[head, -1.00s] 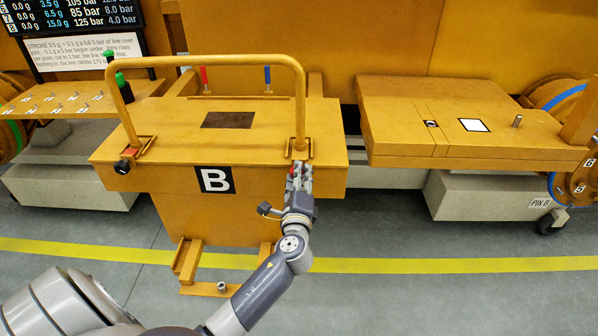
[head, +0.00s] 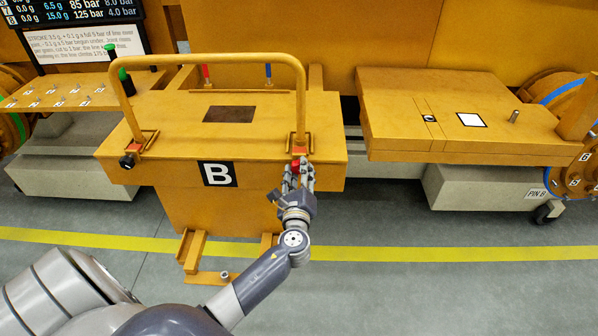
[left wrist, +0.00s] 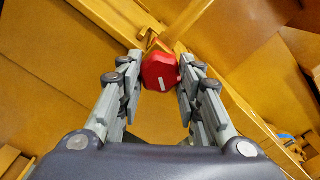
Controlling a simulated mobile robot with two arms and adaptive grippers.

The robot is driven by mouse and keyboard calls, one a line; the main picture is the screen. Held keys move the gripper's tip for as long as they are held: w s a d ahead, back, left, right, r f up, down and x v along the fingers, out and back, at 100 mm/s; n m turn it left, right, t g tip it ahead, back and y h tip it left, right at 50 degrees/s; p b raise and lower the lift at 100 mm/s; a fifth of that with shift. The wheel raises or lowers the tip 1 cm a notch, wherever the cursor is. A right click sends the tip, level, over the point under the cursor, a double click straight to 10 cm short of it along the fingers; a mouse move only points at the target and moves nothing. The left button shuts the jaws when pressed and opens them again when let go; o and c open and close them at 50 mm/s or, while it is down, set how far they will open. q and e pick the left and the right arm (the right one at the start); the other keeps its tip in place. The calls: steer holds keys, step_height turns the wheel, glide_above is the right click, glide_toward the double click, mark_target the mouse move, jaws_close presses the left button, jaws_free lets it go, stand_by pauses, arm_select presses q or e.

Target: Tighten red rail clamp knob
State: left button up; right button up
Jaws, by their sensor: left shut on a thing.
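The red clamp knob (head: 296,162) sits at the right foot of the yellow rail (head: 215,63), on the front edge of the yellow carrier marked B (head: 180,135). My left gripper (head: 297,172) reaches it from the front and is shut on it. In the left wrist view the red knob (left wrist: 160,71) is faceted, with a short white mark on its face. It lies between the two fingertips of my left gripper (left wrist: 162,78). The fingers partly hide the knob in the head view. My right gripper is not in view.
A black knob (head: 127,162) sits at the rail's left foot. A sign board (head: 85,42) stands at the back left. The floor (head: 420,225) in front is clear around a yellow line.

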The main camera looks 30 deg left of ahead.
arm_select(q)
steer(key=shift+w+a+r, duration=0.1)
steer(key=shift+a+r, duration=0.05)
steer(key=shift+r, duration=0.25)
steer(key=o, duration=1.1)
steer(key=shift+c, duration=0.2)
steer(key=shift+f, duration=0.3)
steer(key=v, duration=1.2)
steer(key=shift+w+f, duration=0.1)
steer(key=shift+f, duration=0.05)
